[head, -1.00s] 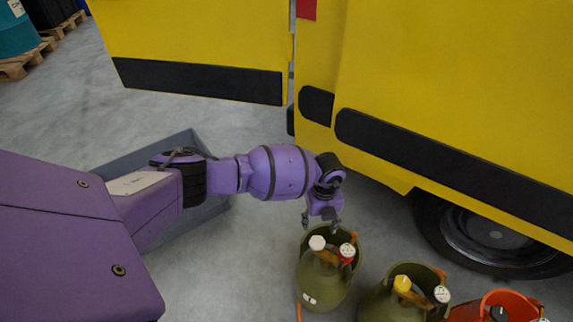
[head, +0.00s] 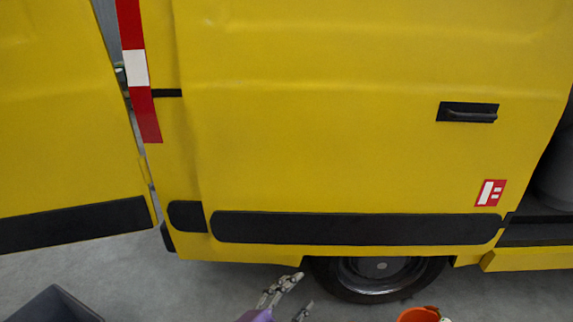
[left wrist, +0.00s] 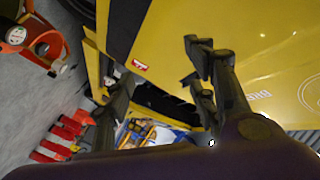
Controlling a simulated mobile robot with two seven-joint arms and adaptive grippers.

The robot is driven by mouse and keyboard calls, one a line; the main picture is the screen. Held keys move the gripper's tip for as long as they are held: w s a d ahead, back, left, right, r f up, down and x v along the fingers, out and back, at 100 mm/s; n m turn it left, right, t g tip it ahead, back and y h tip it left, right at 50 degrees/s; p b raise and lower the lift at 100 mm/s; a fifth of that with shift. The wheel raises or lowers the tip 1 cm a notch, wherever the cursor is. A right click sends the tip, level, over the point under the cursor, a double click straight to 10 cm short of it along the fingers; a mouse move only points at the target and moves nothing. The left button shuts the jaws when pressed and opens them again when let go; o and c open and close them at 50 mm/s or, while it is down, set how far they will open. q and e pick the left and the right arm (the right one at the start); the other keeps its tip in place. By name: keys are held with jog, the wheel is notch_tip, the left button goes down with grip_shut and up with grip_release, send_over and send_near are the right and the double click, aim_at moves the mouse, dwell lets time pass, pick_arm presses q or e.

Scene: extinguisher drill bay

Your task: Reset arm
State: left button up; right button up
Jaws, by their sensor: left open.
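My left gripper (head: 291,301) shows at the bottom edge of the head view, in front of the yellow van's rear wheel. Its fingers are apart with nothing between them. In the left wrist view the two dark fingers (left wrist: 158,95) are spread, with the van and its open side behind them. Most of the left arm is below the head view. The right gripper is in neither view.
A yellow van (head: 330,120) fills most of the head view, with its rear door (head: 65,110) swung open at left. An orange container (head: 420,314) and a grey bin (head: 55,306) show at the bottom.

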pick_arm(q)
jog(key=s+a+f+n+g+y+p, duration=0.1)
jog(key=s+a+f+n+y+p, duration=0.1)
jog(key=s+a+f+n+y, duration=0.35)
jog(key=s+a+f+n+g+y+p, duration=0.1)
jog(key=s+a+f+n+y+p, duration=0.1)
jog(key=s+a+n, duration=0.55)
jog(key=s+a+f+n+g+y+p, duration=0.1)
jog(key=s+a, duration=0.3)
jog(key=s, duration=0.7)
jog(key=s+a+f+n+g+y+p, duration=0.1)
jog(key=s+a+f+n+y, duration=0.1)
jog(key=s, duration=0.9)
jog(key=a+f, duration=0.1)
jog(key=a, duration=0.1)
jog(key=shift+a+f+g, duration=0.15)
jog(key=shift+a+g, duration=0.2)
jog(key=shift+g, duration=0.05)
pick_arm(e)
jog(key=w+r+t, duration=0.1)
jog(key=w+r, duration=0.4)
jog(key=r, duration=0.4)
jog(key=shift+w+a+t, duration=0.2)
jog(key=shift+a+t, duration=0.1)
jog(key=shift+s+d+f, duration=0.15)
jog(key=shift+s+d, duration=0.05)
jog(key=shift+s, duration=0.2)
